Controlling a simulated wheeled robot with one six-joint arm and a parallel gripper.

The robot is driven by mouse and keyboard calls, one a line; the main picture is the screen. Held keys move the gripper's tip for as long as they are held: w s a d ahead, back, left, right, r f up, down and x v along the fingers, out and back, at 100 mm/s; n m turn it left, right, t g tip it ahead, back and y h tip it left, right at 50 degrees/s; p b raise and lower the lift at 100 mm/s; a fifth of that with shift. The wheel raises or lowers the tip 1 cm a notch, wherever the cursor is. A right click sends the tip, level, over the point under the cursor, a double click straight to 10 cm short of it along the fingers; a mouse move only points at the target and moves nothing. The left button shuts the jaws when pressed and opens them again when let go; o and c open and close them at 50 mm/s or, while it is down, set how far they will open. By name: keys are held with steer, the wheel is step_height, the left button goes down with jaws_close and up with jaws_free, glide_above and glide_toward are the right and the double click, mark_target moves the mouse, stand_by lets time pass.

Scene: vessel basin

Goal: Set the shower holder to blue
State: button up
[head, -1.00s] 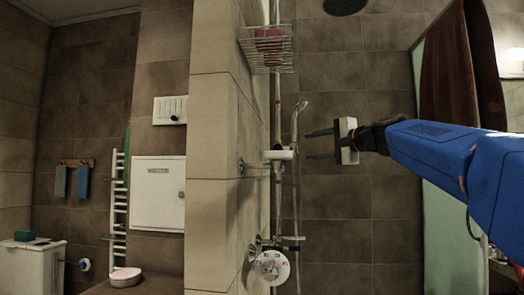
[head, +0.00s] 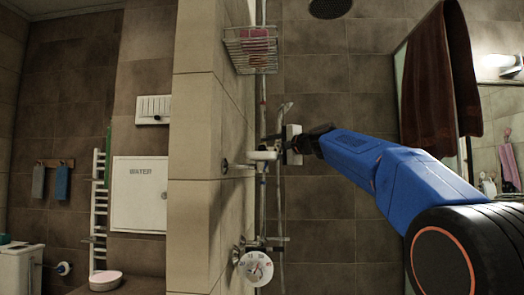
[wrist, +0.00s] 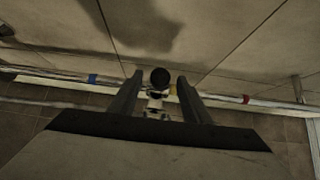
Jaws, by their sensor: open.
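The white shower holder (head: 262,155) sits on the vertical rail (head: 262,205) by the tiled wall. In the wrist view its round dark knob (wrist: 160,77) lies between the two fingers of my gripper (wrist: 160,80), with a finger on each side. My gripper (head: 277,145) is open in the head view at the holder's right side; its fingertips are partly hidden. In the wrist view the rail runs sideways and carries a blue band (wrist: 93,78) to the left, a yellow band (wrist: 173,90) beside the holder and a red band (wrist: 246,99) to the right. I cannot tell whether the fingers touch the knob.
A wire basket (head: 250,49) is fixed above the holder. A round dial valve (head: 256,268) is below it. The tiled wall edge (head: 197,160) stands close on the left. A brown towel (head: 432,80) hangs at the right.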

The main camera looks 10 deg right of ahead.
mark_target(264, 149)
steer(key=shift+x, duration=1.7)
steer(key=shift+c, duration=0.4)
jaws_close()
steer(key=shift+f, duration=0.15)
step_height(264, 149, down, 16)
steer(key=shift+r, duration=0.1)
